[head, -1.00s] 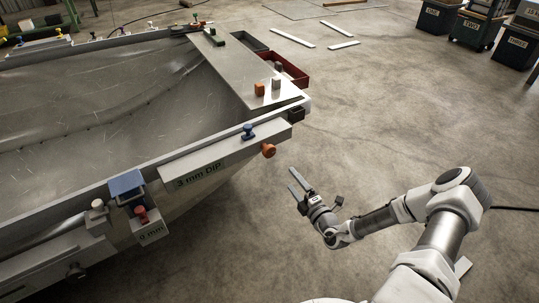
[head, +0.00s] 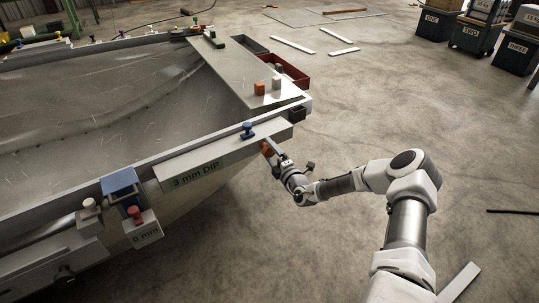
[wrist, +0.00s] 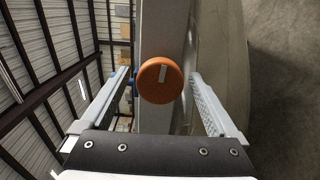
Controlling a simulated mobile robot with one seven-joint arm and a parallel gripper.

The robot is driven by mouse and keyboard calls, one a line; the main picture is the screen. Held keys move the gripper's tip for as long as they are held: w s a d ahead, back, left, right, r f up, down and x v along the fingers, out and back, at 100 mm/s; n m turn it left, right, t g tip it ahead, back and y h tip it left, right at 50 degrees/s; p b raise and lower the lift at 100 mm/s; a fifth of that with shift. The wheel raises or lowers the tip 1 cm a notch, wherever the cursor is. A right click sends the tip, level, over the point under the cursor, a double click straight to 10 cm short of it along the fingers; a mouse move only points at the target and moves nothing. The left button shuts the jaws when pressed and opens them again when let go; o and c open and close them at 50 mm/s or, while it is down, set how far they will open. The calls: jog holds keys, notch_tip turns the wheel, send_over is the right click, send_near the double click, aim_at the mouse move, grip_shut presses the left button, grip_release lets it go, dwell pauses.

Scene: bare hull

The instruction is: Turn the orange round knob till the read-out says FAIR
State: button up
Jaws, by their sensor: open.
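The orange round knob (head: 267,149) sits on the outer side of a grey bar on the hull's edge. In the wrist view the knob (wrist: 160,80) faces me, with a pale mark on its face pointing nearly straight up. My gripper (head: 272,153) is at the knob in the head view. In the wrist view my gripper (wrist: 160,90) is open, with one finger on each side of the knob and a gap on both sides. The read-out (head: 197,176) on the bar says "3 mm DIP".
A blue knob (head: 247,130) stands on top of the bar. A blue clamp (head: 121,186) with a red knob (head: 134,212) and a "0 mm" label (head: 147,234) is further left. A red tray (head: 287,72) lies beyond the hull's corner.

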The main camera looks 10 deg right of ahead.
jog(key=shift+w+a, duration=0.1)
jog(key=shift+w, duration=0.25)
jog(key=c, duration=1.3)
jog(key=shift+c, duration=0.2)
jog(key=shift+r+n, duration=0.1)
jog(key=shift+n, duration=0.2)
